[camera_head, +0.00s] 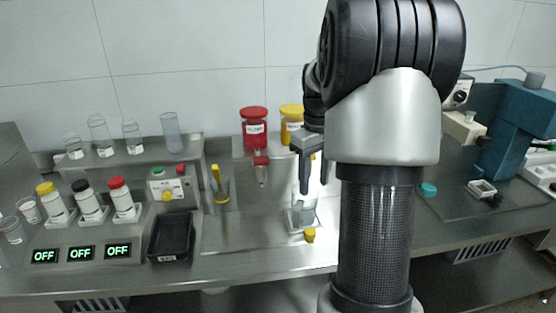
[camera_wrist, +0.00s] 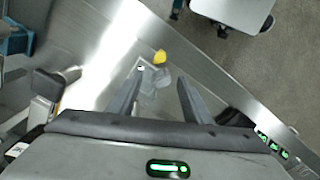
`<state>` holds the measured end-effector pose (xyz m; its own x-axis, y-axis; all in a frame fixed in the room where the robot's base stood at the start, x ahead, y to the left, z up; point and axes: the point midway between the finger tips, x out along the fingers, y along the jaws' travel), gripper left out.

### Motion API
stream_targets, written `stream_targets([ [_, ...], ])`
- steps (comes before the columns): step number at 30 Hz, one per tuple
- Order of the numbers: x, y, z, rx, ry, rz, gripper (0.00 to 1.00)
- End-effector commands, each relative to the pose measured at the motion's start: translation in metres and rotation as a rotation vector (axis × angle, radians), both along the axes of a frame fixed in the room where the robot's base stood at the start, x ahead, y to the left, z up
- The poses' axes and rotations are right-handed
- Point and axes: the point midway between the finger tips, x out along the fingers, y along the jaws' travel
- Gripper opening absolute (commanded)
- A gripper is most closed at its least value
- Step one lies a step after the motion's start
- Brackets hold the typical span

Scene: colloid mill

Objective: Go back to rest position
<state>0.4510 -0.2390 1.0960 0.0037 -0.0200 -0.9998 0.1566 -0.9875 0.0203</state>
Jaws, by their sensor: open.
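My gripper (camera_head: 315,180) points down above the bench, just over a clear glass vessel (camera_head: 303,212) that stands on a small square base. A yellow cap or knob (camera_head: 310,234) sits at the front of that base. In the wrist view, my gripper's two fingers (camera_wrist: 158,98) are spread apart. The clear vessel (camera_wrist: 152,84) and the yellow piece (camera_wrist: 160,56) show beyond and between them. The fingers hold nothing that I can see. My own arm hides part of the bench to the right of the vessel in the head view.
Red-lidded (camera_head: 255,128) and yellow-lidded (camera_head: 292,120) jars stand behind. A blue machine (camera_head: 519,125) stands right. Bare bench lies left of the vessel.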

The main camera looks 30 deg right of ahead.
Motion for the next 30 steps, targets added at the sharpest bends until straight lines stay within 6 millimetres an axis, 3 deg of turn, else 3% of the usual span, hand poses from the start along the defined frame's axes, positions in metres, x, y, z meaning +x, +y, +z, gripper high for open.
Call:
stream_targets([
  [5,0.0,0.002,0.002,-0.002,-0.002,0.001,0.45],
  [8,-0.001,0.022,0.018,-0.01,-0.023,0.008,0.45],
  [11,-0.009,0.063,0.049,-0.026,-0.072,0.017,0.45],
  [14,-0.029,0.12,0.083,-0.035,-0.143,0.025,0.45],
  [18,-0.073,0.191,0.116,-0.026,-0.252,0.029,0.45],
  [20,-0.095,0.217,0.125,-0.011,-0.297,0.029,0.45],
  [24,-0.14,0.23,0.151,0.011,-0.394,-0.057,0.45],
  [30,-0.175,0.238,0.16,0.05,-0.474,-0.13,0.45],
])
